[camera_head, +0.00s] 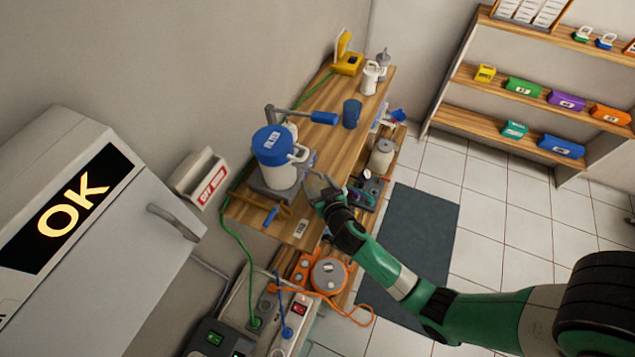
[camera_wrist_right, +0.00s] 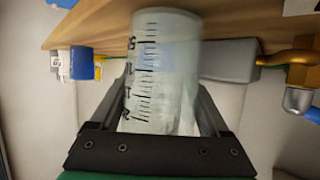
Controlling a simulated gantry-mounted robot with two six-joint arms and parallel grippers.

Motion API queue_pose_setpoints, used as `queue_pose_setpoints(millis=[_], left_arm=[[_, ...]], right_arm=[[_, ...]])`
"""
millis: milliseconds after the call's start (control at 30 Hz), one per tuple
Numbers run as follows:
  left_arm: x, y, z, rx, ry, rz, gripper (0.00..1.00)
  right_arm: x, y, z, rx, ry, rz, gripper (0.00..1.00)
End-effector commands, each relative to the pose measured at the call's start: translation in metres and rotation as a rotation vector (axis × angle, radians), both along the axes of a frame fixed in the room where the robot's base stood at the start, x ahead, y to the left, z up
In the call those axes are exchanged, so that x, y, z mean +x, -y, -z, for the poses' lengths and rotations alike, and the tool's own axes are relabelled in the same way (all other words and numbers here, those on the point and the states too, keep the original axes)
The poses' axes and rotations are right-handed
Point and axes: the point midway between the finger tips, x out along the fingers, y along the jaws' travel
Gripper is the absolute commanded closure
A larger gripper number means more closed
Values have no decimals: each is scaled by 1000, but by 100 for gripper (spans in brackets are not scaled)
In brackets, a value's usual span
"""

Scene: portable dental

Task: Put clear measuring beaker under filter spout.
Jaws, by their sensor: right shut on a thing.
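The clear measuring beaker (camera_wrist_right: 165,75), with black graduation marks, sits between the fingers of my right gripper (camera_wrist_right: 160,110), which is shut on it. In the head view the right gripper (camera_head: 322,190) is over the wooden counter, just right of the filter. The filter (camera_head: 273,172) is a white canister with a blue lid and a white handle-like fitting on its right side. It stands on a grey base (camera_head: 268,190). The spout cannot be made out clearly, nor whether the beaker touches the counter. My left gripper is out of view.
The wooden counter (camera_head: 339,142) also holds a dark blue cup (camera_head: 351,114), a white bottle (camera_head: 370,78) and a yellow case (camera_head: 347,64). A blue-handled lever (camera_head: 323,118) extends beside the filter lid.

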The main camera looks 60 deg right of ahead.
Motion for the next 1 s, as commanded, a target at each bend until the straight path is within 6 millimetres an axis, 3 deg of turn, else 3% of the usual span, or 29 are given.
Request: queue_pose_setpoints(millis=[67,100,200,567,1000], left_arm=[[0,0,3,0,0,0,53],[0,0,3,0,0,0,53],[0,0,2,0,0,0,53],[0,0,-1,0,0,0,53],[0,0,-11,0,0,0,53]], right_arm=[[0,0,3,0,0,0,73],[0,0,2,0,0,0,19],[0,0,2,0,0,0,1],[-7,-6,-2,0,0,-2,0],[-76,-58,-37,0,-2,-5,0]])
